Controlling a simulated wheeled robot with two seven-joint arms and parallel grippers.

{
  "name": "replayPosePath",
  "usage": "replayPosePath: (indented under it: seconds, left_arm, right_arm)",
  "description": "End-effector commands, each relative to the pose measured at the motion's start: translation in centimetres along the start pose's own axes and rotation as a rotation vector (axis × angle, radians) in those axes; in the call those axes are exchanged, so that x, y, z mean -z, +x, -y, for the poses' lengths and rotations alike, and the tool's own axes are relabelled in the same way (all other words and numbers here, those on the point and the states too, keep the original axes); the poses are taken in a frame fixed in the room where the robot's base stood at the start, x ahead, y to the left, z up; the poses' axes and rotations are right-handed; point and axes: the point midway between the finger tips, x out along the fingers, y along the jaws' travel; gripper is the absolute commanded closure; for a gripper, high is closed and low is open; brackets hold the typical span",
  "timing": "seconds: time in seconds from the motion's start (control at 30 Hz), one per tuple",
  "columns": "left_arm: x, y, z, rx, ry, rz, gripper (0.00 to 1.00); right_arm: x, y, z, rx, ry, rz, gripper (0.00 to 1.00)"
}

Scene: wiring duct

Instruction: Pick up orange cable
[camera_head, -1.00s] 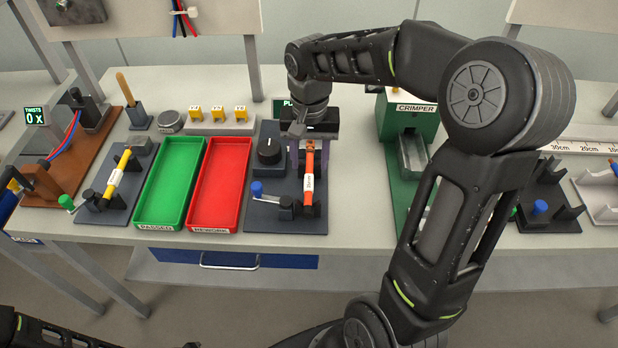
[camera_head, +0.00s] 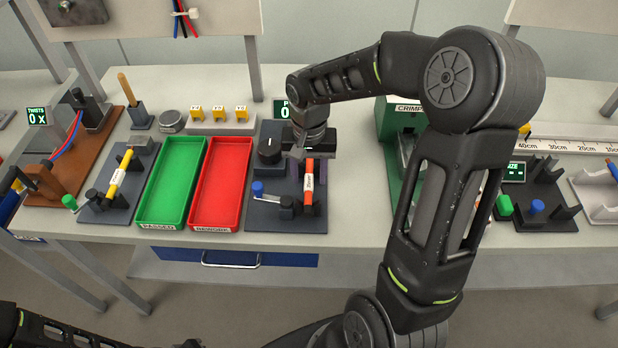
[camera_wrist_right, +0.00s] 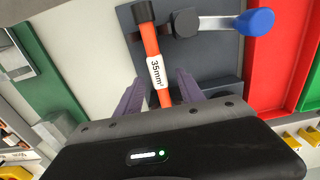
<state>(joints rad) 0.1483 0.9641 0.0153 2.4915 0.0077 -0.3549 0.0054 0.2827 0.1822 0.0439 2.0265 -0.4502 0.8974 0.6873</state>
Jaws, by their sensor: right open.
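The orange cable (camera_head: 309,178), a short piece with a black end and a white "35mm²" label, lies on a dark fixture plate (camera_head: 270,214) right of the red tray. In the right wrist view the cable (camera_wrist_right: 150,45) runs between the two purple fingers of my right gripper (camera_wrist_right: 158,98), with space on both sides. My right gripper (camera_head: 308,169) is open over the cable's far end, which the gripper body hides. My left gripper is out of view; only part of my left arm shows at the bottom left.
The fixture has a blue-knobbed lever (camera_head: 258,188) and a black dial (camera_head: 269,151). The red rework tray (camera_head: 215,229) and green passed tray (camera_head: 160,225) stand to the left. The green crimper (camera_head: 393,113) stands right, partly behind my arm.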

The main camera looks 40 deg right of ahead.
Motion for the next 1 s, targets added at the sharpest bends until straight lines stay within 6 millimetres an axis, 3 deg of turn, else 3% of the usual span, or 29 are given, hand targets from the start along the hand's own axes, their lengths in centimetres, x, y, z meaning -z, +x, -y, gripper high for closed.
replayPosePath:
  seconds: [0.17, 0.7, 1.0]
  left_arm:
    - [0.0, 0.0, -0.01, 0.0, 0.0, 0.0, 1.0]
    - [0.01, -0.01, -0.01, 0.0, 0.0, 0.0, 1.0]
    - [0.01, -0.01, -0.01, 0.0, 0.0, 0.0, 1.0]
  right_arm:
    - [0.01, -0.03, 0.01, 0.0, 0.0, 0.0, 0.55]
    - [0.01, -0.03, 0.01, 0.0, 0.0, 0.0, 0.99]
    - [0.0, -0.03, 0.01, 0.0, 0.0, 0.0, 1.0]
